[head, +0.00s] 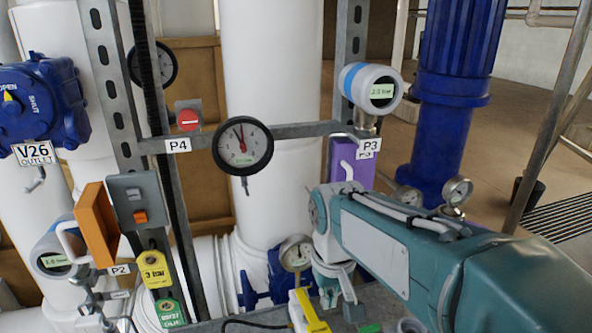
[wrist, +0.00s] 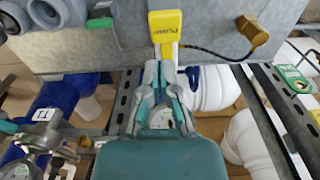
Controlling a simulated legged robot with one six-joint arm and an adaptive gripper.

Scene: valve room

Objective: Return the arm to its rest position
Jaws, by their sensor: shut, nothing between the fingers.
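My teal arm (head: 400,240) reaches in from the lower right of the head view, bent at its elbow. My gripper (wrist: 160,72) points away from the wrist camera and is shut with nothing held. Its fingertips appear just below a yellow labelled handle (wrist: 165,28) in the wrist view. I cannot tell whether they touch it. In the head view a yellow piece (head: 309,312) stands beside the lower end of my arm, and my fingers (head: 345,292) are partly hidden there.
A pressure gauge (head: 243,146) hangs on a metal rail above my arm. An orange handle (head: 97,225), a grey switch box (head: 136,200) and a yellow tag (head: 154,270) are at left. A blue pipe (head: 447,90) stands behind at right. A grey panel (wrist: 90,40) lies around the handle.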

